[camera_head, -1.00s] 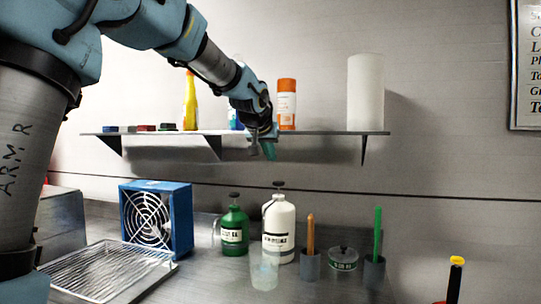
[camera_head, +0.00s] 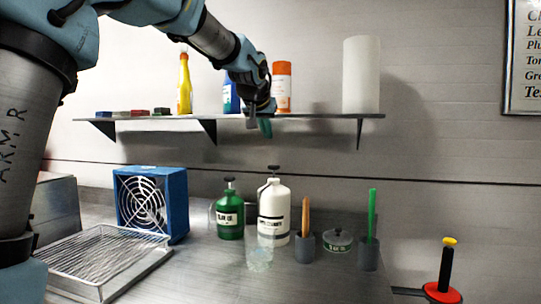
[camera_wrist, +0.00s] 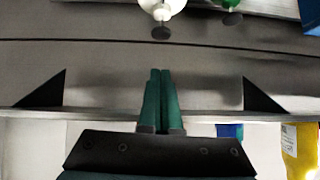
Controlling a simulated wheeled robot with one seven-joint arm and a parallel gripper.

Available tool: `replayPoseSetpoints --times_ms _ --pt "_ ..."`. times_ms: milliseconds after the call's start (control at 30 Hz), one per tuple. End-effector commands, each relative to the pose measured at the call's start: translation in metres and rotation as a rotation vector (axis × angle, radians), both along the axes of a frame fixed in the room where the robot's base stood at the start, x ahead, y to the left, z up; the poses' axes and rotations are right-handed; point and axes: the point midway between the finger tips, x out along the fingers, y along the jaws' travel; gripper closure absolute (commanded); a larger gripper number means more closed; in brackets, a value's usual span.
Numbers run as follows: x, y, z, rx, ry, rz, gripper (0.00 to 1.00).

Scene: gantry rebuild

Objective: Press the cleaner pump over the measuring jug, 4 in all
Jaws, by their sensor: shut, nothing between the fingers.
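A white pump bottle (camera_head: 273,212) and a green pump bottle (camera_head: 230,217) stand side by side on the counter, each with a dark pump top; their labels are too small to read surely. A clear jug (camera_head: 259,254) stands in front of the white bottle. My gripper (camera_head: 266,130) is at shelf height above the white bottle, apart from it, with green fingers shut and empty. In the wrist view the shut fingers (camera_wrist: 161,72) point toward the white bottle (camera_wrist: 162,7) and its dark pump top, with the green bottle's pump top (camera_wrist: 232,18) beside it.
A wall shelf (camera_head: 330,116) beside my gripper holds an orange-capped can (camera_head: 281,88), a yellow bottle (camera_head: 184,85) and a white roll (camera_head: 361,75). A blue fan (camera_head: 150,203) and wire tray (camera_head: 105,255) are left. Pots with a wooden handle and green stick (camera_head: 371,215) stand right.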

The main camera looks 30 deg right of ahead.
Motion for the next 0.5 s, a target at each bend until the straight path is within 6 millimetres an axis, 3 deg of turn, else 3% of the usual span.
replayPoseSetpoints --times_ms 200,500 --pt "-0.004 -0.004 0.013 0.02 -0.007 -0.002 1.0" --pt "-0.005 -0.004 0.016 0.023 -0.006 -0.002 1.0"
